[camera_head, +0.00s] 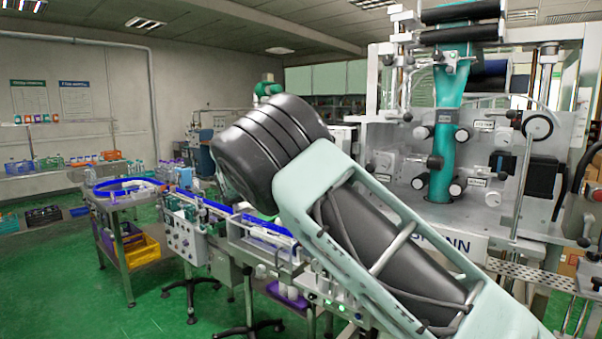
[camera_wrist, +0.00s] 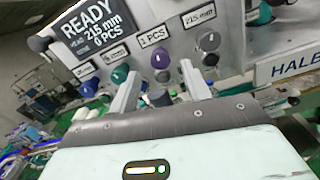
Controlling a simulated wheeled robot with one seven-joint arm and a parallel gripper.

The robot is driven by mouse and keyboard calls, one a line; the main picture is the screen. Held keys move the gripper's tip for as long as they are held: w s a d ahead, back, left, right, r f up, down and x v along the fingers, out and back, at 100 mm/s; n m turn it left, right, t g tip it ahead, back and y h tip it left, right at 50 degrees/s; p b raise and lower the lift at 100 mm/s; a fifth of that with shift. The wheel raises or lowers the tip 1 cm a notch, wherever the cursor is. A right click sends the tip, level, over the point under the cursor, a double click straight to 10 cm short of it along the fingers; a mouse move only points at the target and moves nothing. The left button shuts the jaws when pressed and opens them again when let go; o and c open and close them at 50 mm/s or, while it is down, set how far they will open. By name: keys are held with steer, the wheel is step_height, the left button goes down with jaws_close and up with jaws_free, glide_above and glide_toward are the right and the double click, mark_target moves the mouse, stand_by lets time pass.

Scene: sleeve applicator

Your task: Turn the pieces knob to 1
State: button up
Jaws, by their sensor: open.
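In the wrist view, the purple knob (camera_wrist: 160,60) sits on the grey control panel under a label (camera_wrist: 152,38) reading "1 PCS". A small pale mark shows on its face. My gripper (camera_wrist: 159,69) is open, with its two pale fingers apart and pointing at the panel. The purple knob appears between the fingertips in the picture; I cannot tell whether they touch it. The display (camera_wrist: 90,30) reads "READY", "215 mm" and "0 PCS". In the head view, my arm hides the gripper and the knobs cannot be told apart.
A teal knob (camera_wrist: 121,73) and a dark knob (camera_wrist: 88,87) sit left of the purple one. A pale knob (camera_wrist: 209,41) under "215 mm" sits to its right. In the head view, a blue-edged conveyor (camera_head: 215,207) runs beside my arm. Green floor (camera_head: 60,290) is open at left.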

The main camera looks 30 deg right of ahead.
steer(key=b+v, duration=0.3)
steer(key=v, duration=1)
steer(key=shift+a+b, duration=0.3)
steer(key=shift+a, duration=0.1)
steer(key=shift+s, duration=0.1)
steer(key=s+a+f+m+g+y, duration=0.2)
steer(key=s+f+m+g+y, duration=0.15)
steer(key=s+f+y, duration=0.7)
steer(key=s+a+f+m+g+y, duration=0.1)
steer(key=s+a+f+m+y, duration=0.1)
steer(key=s, duration=0.9)
steer(key=s+a+f+m+y, duration=0.2)
steer(key=s+a+f, duration=0.3)
steer(key=s, duration=0.6)
steer(key=s+a+f+m+g+y, duration=0.1)
steer(key=s+a+f+m+y, duration=0.2)
steer(key=s, duration=0.8)
steer(key=shift+s+a+f+m+g, duration=0.15)
steer(key=shift+a+f+m+g, duration=0.2)
steer(key=shift+a+m, duration=0.6)
